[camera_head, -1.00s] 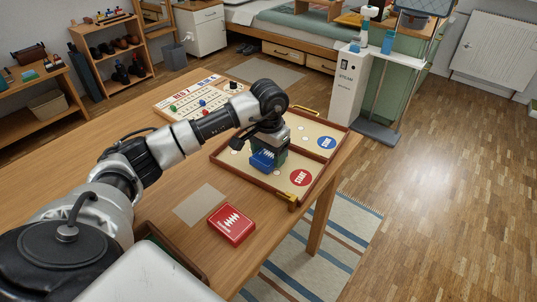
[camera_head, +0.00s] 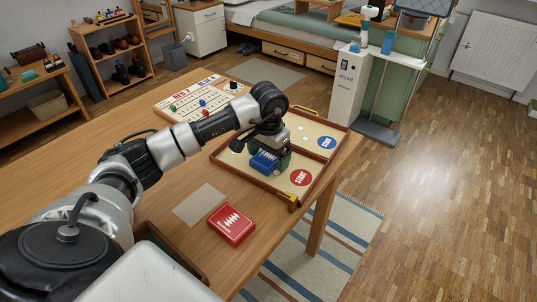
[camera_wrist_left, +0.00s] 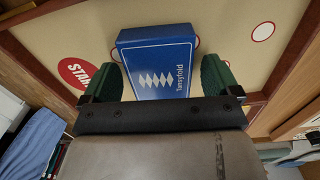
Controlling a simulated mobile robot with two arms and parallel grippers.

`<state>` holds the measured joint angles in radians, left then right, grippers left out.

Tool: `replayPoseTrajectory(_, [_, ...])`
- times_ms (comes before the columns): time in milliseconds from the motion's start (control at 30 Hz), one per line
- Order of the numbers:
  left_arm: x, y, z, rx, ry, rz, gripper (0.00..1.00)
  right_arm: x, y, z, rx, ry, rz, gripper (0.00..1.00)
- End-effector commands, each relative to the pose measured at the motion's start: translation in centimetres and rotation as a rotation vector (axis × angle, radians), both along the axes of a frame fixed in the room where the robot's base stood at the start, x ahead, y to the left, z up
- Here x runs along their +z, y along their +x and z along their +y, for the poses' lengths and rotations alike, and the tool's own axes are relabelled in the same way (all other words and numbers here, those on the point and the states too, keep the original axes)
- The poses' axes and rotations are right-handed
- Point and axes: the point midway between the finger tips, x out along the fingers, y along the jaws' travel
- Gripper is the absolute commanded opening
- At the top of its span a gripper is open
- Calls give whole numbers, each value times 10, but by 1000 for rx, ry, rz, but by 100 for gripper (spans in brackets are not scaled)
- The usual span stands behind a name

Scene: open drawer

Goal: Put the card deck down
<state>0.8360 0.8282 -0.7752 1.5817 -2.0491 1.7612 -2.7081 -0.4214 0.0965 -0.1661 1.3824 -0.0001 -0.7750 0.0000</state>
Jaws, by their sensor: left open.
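A blue card deck (camera_head: 264,161) with a white zigzag mark lies in the open wooden game tray (camera_head: 225,164), on its cream surface near the red START circle. It also shows in the left wrist view (camera_wrist_left: 158,62), between the two green fingers. My left gripper (camera_head: 272,155) is directly over the deck. In the left wrist view its fingers (camera_wrist_left: 162,78) stand apart, one on each side of the deck, with a small gap visible. A red card deck (camera_head: 232,224) lies on the table at the front. My right gripper is in neither view.
The tray's red START circle (camera_head: 302,178) and blue circle (camera_head: 327,143) are at its right. A game board with pegs (camera_head: 190,100) lies behind my arm. A grey mat (camera_head: 198,204) lies on the table (camera_head: 120,135).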

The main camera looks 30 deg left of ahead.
Motion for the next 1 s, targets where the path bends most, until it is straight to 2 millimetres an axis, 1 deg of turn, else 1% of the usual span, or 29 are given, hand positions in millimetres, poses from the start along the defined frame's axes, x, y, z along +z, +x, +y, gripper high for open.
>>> replayPoseTrajectory(67, [3,0,0,0,0,0,91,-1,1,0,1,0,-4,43])
replayPoseTrajectory(100, [10,1,0,0,1,-3,91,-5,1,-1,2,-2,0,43])
replayPoseTrajectory(267, [44,1,1,0,1,-6,91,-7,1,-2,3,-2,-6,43])
replayPoseTrajectory(400, [76,1,0,0,2,-6,91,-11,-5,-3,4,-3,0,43])
replayPoseTrajectory(500, [95,1,0,0,1,-5,91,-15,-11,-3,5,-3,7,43])
replayPoseTrajectory(600, [109,1,0,-1,0,-3,91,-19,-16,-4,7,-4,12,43])
replayPoseTrajectory(767, [120,0,0,0,0,0,91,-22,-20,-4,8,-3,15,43])
replayPoseTrajectory(1000, [122,0,0,0,0,1,91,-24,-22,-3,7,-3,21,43])
